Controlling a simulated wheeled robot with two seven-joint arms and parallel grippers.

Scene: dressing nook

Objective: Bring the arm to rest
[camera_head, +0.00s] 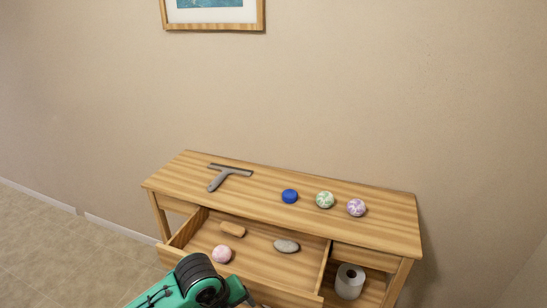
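Part of my own green and black arm (198,283) shows at the bottom edge, in front of the open drawer (262,240) of a wooden console table (285,218). It covers the drawer's front left part. The arm runs out of the picture at the bottom, and no gripper fingertips can be made out. I cannot tell from this view which arm it is. No other arm shows.
The drawer holds a pink ball (222,254), a wooden block (232,229) and a grey stone (287,246). A paper roll (349,281) stands lower right.

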